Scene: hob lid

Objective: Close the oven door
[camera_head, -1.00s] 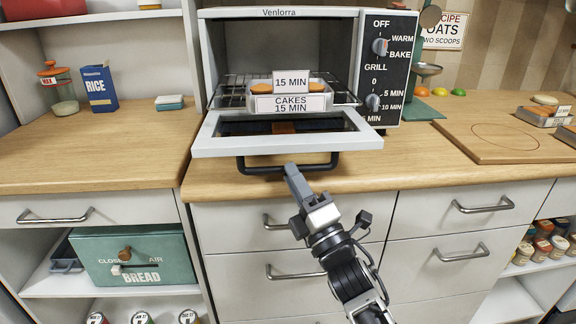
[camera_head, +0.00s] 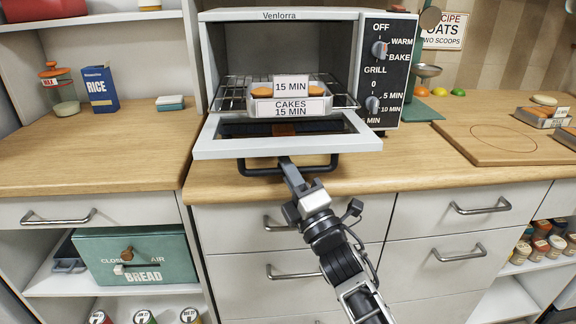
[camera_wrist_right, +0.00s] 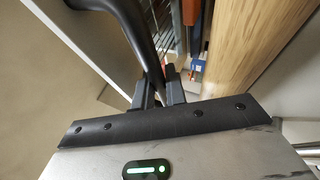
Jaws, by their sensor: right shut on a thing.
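The toaster oven (camera_head: 281,15) stands on the counter with its door (camera_head: 215,146) folded down open, nearly flat. A black bar handle (camera_head: 250,171) runs along the door's front edge. My right gripper (camera_head: 286,163) is shut on the handle near its middle. In the right wrist view the black handle (camera_wrist_right: 136,30) runs down between the two fingers (camera_wrist_right: 160,90). A tray of cakes (camera_head: 290,104) with labels sits on the wire rack (camera_head: 235,92) inside the oven. My left gripper is not in view.
The wooden counter (camera_head: 420,165) has free room in front of the oven. A round-marked wooden board (camera_head: 480,148) lies to the right. A rice box (camera_head: 100,88) and a jar (camera_head: 60,92) stand to the left. Drawers with metal handles (camera_head: 290,270) are below.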

